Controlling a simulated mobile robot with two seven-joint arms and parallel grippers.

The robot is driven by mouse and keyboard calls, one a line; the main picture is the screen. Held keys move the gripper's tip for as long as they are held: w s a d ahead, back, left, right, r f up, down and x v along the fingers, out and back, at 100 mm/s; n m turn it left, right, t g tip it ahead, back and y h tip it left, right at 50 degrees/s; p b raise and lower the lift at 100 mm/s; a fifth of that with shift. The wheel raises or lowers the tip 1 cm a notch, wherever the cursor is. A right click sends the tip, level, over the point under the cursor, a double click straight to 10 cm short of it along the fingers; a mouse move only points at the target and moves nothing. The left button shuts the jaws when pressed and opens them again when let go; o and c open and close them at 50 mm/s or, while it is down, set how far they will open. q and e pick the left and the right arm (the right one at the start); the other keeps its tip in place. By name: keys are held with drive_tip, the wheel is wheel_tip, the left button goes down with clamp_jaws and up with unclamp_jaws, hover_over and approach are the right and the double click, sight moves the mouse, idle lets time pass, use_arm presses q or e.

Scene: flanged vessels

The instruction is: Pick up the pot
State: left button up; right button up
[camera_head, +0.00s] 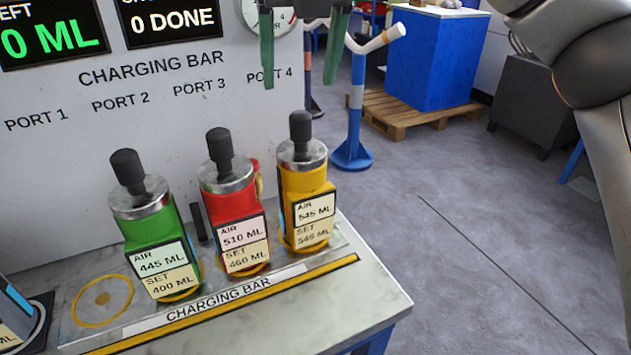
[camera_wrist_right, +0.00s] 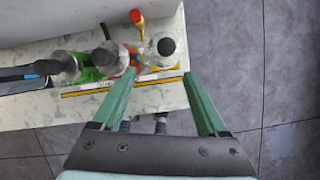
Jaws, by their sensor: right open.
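Three flanged vessels with metal lids and black knobs stand upright in a row: a green one (camera_head: 152,240), a red one (camera_head: 236,225) and a yellow one (camera_head: 308,205). Which is the pot I cannot tell. Their labels read AIR 445, 510 and 545 ML. In the right wrist view, the green (camera_wrist_right: 88,70), red (camera_wrist_right: 112,60) and yellow (camera_wrist_right: 166,52) vessels show from above. My right gripper (camera_head: 299,84) is open and empty, high above and apart from the vessels; its green fingers also show in the right wrist view (camera_wrist_right: 158,76). My left gripper is out of view.
The vessels stand on a marble-topped charging bar (camera_head: 380,292) with an empty yellow ring (camera_head: 103,301) at left. A panel (camera_head: 60,170) rises behind. A dark-based object (camera_head: 38,325) is cut off at lower left.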

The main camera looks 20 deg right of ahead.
sight(301, 116)
drive_tip(key=x, duration=0.4)
drive_tip(key=d+x, duration=0.1)
drive_tip(key=x, duration=0.1)
drive_tip(key=shift+w+r, duration=0.15)
drive_tip(key=shift+w, duration=0.05)
drive_tip(key=shift+x, duration=2.9)
drive_tip(key=shift+w+r, duration=0.1)
drive_tip(key=shift+w, duration=0.1)
clamp_jaws()
drive_tip(key=shift+r, duration=0.15)
